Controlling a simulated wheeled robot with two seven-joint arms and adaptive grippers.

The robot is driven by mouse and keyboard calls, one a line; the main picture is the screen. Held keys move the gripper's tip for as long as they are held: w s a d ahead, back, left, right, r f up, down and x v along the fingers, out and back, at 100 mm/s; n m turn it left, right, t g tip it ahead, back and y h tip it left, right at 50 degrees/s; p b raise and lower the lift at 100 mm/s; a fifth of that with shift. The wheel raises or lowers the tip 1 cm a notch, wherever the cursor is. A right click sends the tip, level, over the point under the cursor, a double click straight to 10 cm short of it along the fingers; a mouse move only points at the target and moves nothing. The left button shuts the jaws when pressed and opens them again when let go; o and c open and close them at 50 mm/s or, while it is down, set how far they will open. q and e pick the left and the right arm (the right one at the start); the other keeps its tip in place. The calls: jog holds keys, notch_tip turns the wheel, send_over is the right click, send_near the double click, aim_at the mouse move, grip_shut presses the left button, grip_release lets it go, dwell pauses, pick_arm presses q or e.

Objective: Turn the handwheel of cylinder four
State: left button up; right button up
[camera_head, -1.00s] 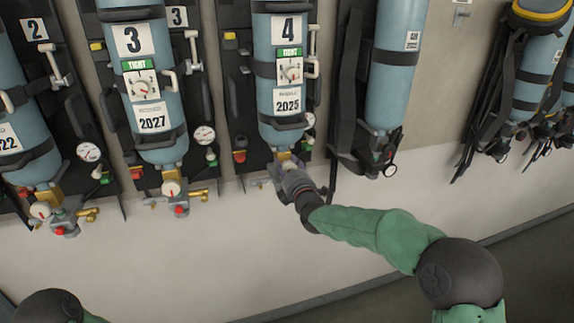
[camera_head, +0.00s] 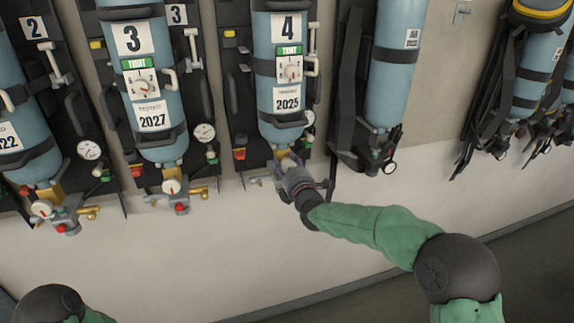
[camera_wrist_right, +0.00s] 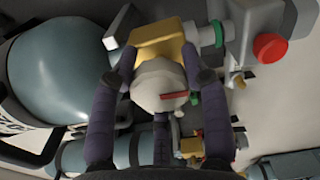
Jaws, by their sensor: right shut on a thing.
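Cylinder four (camera_head: 283,70) is a blue bottle labelled 4 and 2025, upright on a black backplate in the head view. A dial card marked TIGHT (camera_head: 289,68) is on its front. Its handwheel (camera_wrist_right: 155,78) is pale with a red mark, in front of a brass valve body (camera_wrist_right: 163,38) in the right wrist view. My right gripper (camera_head: 283,172) is at the valve below the cylinder, with its purple-grey fingers on both sides of the handwheel, shut on it. The gripper mostly hides the wheel in the head view. My left gripper is out of view.
Cylinder three (camera_head: 150,90) hangs to the left with its own handwheel (camera_head: 171,187) and gauge. Another blue cylinder (camera_head: 395,75) with black straps hangs to the right. A red knob (camera_wrist_right: 269,47) and green ring (camera_wrist_right: 218,33) sit beside the valve. The wall below is bare.

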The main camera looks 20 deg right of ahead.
jog(key=o, duration=1.2)
jog(key=shift+f, duration=0.25)
jog(key=shift+c, duration=0.2)
jog(key=shift+r, duration=0.15)
jog(key=shift+r, duration=0.1)
jog(key=s, duration=1.2)
jog(key=shift+d, duration=0.25)
